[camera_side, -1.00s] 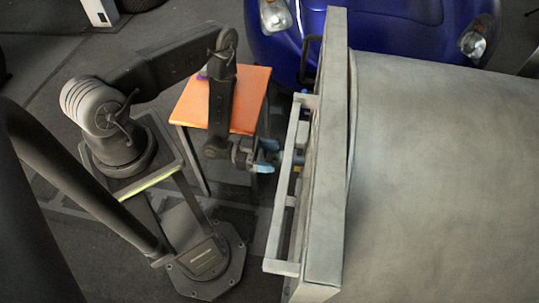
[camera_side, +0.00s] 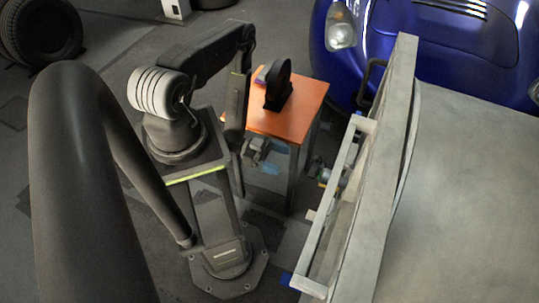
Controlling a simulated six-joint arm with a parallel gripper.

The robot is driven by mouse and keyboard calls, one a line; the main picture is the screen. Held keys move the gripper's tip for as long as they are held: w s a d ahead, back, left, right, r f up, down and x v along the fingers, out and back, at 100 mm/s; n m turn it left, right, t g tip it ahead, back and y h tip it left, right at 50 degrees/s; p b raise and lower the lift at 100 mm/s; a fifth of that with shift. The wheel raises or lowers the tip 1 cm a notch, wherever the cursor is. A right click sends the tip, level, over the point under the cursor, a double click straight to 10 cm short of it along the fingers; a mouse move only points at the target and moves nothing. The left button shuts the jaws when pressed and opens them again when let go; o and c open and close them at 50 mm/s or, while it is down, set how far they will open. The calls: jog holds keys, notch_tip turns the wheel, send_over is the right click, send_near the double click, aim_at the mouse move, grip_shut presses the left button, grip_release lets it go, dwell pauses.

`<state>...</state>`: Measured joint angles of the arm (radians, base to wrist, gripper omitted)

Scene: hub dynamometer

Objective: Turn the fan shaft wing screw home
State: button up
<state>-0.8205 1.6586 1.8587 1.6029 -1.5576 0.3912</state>
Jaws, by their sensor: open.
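My gripper (camera_side: 269,164) hangs in front of the orange table, with its bluish fingertips pointing right. It is open and nothing shows between the fingers. It is clear of the grey frame (camera_side: 390,170) at the right, with a gap of floor between. A small shaft-like part (camera_side: 329,178) with bluish, grey and yellowish pieces shows at the left side of the frame, behind its front rail. The wing screw is too small to make out there, and I cannot tell how far it is turned.
The orange table (camera_side: 311,97) carries a black round part on a stand (camera_side: 278,88). A large grey housing (camera_side: 470,200) fills the right. A blue car (camera_side: 450,40) stands behind. A thick dark tube (camera_side: 80,170) crosses the left foreground. Tyres (camera_side: 42,40) lie at the back left.

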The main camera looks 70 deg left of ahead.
jog(key=shift+v, duration=1.35)
jog(key=w+a+r+m+g+y, duration=0.1)
jog(key=w+a+r+g+y, duration=0.2)
jog(key=w, duration=0.4)
jog(key=w+a+r+g+y, duration=0.1)
jog(key=w+a+r+y, duration=0.25)
jog(key=w+a, duration=0.2)
jog(key=w+r+n+y, duration=0.2)
jog(key=w+r+y, duration=0.15)
jog(key=r, duration=0.75)
jog(key=w+r+n+y, duration=0.25)
jog(key=r+y, duration=0.25)
jog(key=r, duration=0.5)
jog(key=s+d+r+n+g+h, duration=0.1)
jog(key=s+d+r+n, duration=0.1)
jog(key=s+d+r, duration=0.5)
jog(key=s+d+r+n+g+h, duration=0.1)
jog(key=s+d+r+n+g, duration=0.1)
jog(key=s+d+r, duration=0.5)
jog(key=s+d+n, duration=0.1)
jog(key=s+d, duration=0.1)
jog(key=s, duration=0.4)
jog(key=shift+s+d+r+n, duration=0.15)
jog(key=shift+s+d+n, duration=0.05)
jog(key=shift+s+n, duration=0.15)
